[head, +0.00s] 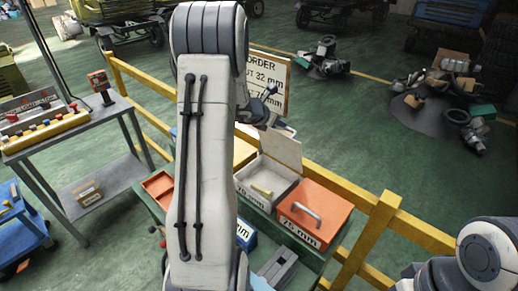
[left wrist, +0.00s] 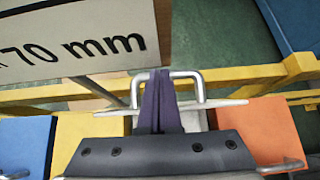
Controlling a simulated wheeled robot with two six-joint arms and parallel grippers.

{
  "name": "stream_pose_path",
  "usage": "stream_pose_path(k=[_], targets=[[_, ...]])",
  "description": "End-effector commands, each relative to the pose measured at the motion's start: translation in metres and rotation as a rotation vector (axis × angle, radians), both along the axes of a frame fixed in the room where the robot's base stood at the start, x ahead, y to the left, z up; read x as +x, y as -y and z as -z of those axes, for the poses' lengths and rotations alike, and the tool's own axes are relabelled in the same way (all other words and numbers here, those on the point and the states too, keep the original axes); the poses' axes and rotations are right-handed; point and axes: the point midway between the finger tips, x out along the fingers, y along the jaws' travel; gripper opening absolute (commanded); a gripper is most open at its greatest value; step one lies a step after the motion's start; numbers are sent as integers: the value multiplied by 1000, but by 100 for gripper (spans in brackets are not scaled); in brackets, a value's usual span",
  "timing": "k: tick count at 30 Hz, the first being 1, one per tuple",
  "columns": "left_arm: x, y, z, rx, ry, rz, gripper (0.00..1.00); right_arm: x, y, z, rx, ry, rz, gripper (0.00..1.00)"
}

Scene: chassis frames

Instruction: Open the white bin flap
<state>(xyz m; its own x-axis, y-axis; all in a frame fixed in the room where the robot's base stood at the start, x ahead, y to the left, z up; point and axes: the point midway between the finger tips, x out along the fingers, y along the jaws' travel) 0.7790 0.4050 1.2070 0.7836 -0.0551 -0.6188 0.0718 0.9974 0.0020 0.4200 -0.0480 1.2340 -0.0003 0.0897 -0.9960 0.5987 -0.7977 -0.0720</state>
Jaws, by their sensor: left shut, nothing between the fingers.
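The white bin (head: 258,201) stands in the row of bins, between a yellow one and an orange one. Its white flap (head: 281,149) is raised, roughly upright at the back, and a yellowish bar shows inside the bin. In the left wrist view the flap's metal U-shaped handle (left wrist: 202,88) sits behind my gripper's fingers. My left gripper (head: 264,104) is near the flap's top edge, partly hidden by my arm. Its dark fingers (left wrist: 158,105) are shut with nothing between them; whether they touch the handle I cannot tell. My right gripper is out of view.
The orange bin (head: 315,211) beside it has its lid shut, with a metal handle. A sign board (head: 271,80) stands behind the bins. A yellow rail (head: 384,225) runs behind and to the right. A grey side table (head: 98,126) with a control box stands at left.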

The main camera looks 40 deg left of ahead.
Motion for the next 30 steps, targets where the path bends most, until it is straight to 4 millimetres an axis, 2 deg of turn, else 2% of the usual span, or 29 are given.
stream_pose_path(k=[6, 21, 26, 30], targets=[[9, 1, 0, 0, 0, 0, 0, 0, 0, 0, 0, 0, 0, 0], [9, 0, -1, 0, 0, 0, 0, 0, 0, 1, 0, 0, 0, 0], [-4, -1, -11, 2, 2, -1, 0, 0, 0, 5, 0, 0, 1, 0], [-25, -3, -29, 3, 4, -3, 0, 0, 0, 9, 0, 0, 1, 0]])
